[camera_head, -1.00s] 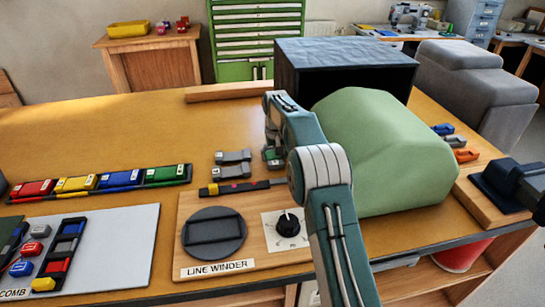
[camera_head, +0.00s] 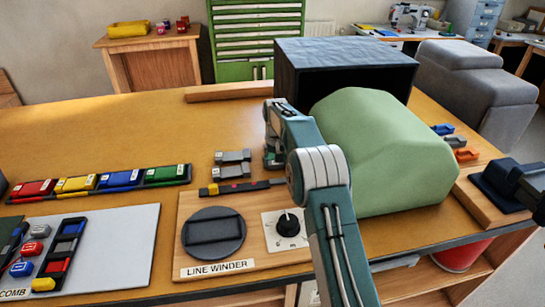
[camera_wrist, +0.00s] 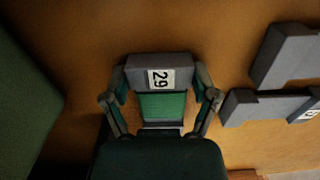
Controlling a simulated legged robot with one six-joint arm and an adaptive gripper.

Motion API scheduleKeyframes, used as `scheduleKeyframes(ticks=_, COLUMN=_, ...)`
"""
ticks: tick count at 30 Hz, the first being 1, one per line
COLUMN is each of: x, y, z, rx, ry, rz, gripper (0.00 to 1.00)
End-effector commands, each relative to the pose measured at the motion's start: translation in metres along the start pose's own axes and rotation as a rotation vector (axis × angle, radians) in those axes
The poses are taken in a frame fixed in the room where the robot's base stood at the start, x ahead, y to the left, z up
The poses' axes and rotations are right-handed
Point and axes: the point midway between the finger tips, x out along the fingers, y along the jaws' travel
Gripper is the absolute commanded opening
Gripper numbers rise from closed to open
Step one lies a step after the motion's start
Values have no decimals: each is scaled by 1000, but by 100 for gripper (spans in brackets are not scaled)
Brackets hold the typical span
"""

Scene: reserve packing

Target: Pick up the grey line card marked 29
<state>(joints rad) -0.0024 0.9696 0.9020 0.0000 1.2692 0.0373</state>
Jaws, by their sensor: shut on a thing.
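The grey line card marked 29 (camera_wrist: 139,69) is between the fingers of my gripper (camera_wrist: 163,92) in the wrist view. Its white label with 29 faces the camera, and a green panel shows just below the label. My gripper's fingers are shut on the card's two sides. I cannot tell whether the card touches the table. In the head view my gripper (camera_head: 273,158) is beside the green mound, and my arm partly hides it and the card.
Two other grey cards (camera_head: 233,163) lie just left of my gripper; they also show in the wrist view (camera_wrist: 262,106). The green mound (camera_head: 385,150) stands close on the right. The line winder board (camera_head: 250,265) is in front. A rack of coloured cards (camera_head: 100,183) lies left.

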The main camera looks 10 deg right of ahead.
Motion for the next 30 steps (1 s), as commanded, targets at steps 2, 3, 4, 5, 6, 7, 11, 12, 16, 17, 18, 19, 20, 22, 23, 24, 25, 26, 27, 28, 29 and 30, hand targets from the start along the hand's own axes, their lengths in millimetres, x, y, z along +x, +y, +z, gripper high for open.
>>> scheduleKeyframes(ticks=2, x=0, y=0, z=0, rx=0, ry=0, rz=0, gripper=54)
scheduleKeyframes(ticks=3, x=0, y=0, z=0, rx=0, ry=0, rz=0, gripper=54)
scheduleKeyframes(ticks=4, x=0, y=0, z=0, rx=0, ry=0, rz=0, gripper=54)
scheduleKeyframes(ticks=5, x=0, y=0, z=0, rx=0, ry=0, rz=0, gripper=54)
scheduleKeyframes(ticks=6, x=-1, y=0, z=0, rx=0, ry=1, rz=0, gripper=54)
scheduleKeyframes(ticks=7, x=-3, y=0, z=0, rx=0, ry=1, rz=0, gripper=54)
scheduleKeyframes(ticks=11, x=-12, y=0, z=-1, rx=0, ry=3, rz=0, gripper=54)
scheduleKeyframes(ticks=12, x=-15, y=0, z=0, rx=0, ry=3, rz=0, gripper=54)
scheduleKeyframes(ticks=16, x=-24, y=0, z=0, rx=0, ry=3, rz=0, gripper=54)
scheduleKeyframes(ticks=17, x=-25, y=0, z=0, rx=0, ry=2, rz=0, gripper=54)
scheduleKeyframes(ticks=18, x=-28, y=0, z=0, rx=0, ry=2, rz=0, gripper=54)
scheduleKeyframes(ticks=19, x=-30, y=0, z=0, rx=0, ry=2, rz=0, gripper=54)
scheduleKeyframes(ticks=20, x=-32, y=0, z=0, rx=0, ry=2, rz=0, gripper=54)
scheduleKeyframes(ticks=22, x=-37, y=0, z=-1, rx=0, ry=3, rz=0, gripper=54)
scheduleKeyframes(ticks=23, x=-39, y=0, z=0, rx=0, ry=2, rz=0, gripper=54)
scheduleKeyframes(ticks=24, x=-42, y=0, z=0, rx=0, ry=1, rz=0, gripper=54)
scheduleKeyframes(ticks=25, x=-44, y=0, z=0, rx=0, ry=1, rz=0, gripper=54)
scheduleKeyframes(ticks=26, x=-46, y=0, z=0, rx=0, ry=1, rz=0, gripper=54)
scheduleKeyframes(ticks=27, x=-49, y=0, z=0, rx=0, ry=2, rz=0, gripper=54)
scheduleKeyframes(ticks=28, x=-51, y=0, z=0, rx=0, ry=3, rz=0, gripper=54)
scheduleKeyframes(ticks=29, x=-53, y=0, z=0, rx=0, ry=3, rz=0, gripper=54)
scheduleKeyframes(ticks=30, x=-55, y=0, z=0, rx=0, ry=2, rz=0, gripper=54)
